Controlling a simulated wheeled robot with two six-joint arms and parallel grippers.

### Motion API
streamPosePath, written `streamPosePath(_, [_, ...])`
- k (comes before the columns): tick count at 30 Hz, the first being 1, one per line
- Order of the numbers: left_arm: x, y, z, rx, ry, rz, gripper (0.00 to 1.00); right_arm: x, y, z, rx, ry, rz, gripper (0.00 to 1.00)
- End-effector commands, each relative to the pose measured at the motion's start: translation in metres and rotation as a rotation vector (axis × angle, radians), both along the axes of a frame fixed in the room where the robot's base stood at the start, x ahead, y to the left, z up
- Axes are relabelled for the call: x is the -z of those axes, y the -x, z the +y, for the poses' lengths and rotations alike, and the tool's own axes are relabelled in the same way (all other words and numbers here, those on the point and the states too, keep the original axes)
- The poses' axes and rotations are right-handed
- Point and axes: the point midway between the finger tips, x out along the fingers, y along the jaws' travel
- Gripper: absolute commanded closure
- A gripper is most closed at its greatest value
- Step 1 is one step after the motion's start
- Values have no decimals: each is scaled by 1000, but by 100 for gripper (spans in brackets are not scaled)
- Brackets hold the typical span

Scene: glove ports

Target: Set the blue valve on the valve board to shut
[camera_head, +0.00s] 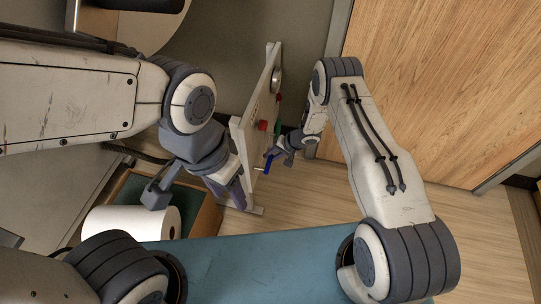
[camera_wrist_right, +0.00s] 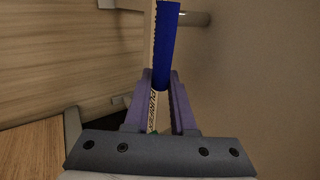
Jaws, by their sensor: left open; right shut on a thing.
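The valve board (camera_head: 244,142) is a pale upright panel seen nearly edge-on in the head view. The blue valve's handle (camera_head: 268,164) sticks out low on its right face. My right gripper (camera_head: 278,153) is at this handle. In the right wrist view, the blue handle (camera_wrist_right: 165,45) runs between the fingertips of the right gripper (camera_wrist_right: 160,84), which is shut on it. Lettering on a pale strip shows between the fingers, partly hidden. My left gripper (camera_head: 236,190) is open and empty at the board's left side, near its lower end.
Red parts (camera_head: 262,125) and a green part (camera_head: 278,128) sit on the board close to my right gripper. A wooden panel (camera_head: 440,80) rises at right. Floor is clear right of the board.

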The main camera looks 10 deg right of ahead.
Motion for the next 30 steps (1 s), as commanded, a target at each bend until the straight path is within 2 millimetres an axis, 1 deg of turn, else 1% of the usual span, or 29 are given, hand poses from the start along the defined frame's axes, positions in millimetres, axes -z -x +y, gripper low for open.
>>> streamPosePath(1, [0,0,0,0,0,0,50,2,2,0,0,1,4,100])
streamPosePath(2, [0,0,0,0,0,0,50,2,2,0,0,1,4,65])
streamPosePath(3, [0,0,0,0,0,0,50,2,2,0,0,1,4,50])
streamPosePath(4, [0,0,0,0,0,0,50,2,2,0,1,2,4,47])
streamPosePath(13, [0,0,0,0,0,0,50,0,1,-1,1,0,1,47])
streamPosePath(16, [-3,0,0,0,0,0,50,-7,1,-4,1,0,0,47])
streamPosePath(20, [-10,0,0,0,0,0,50,-26,6,-15,3,0,1,47])
streamPosePath(24, [-19,0,0,0,0,0,50,-51,12,-30,3,0,1,47])
streamPosePath(30, [-27,0,0,0,0,0,50,-77,20,-47,2,0,1,47])
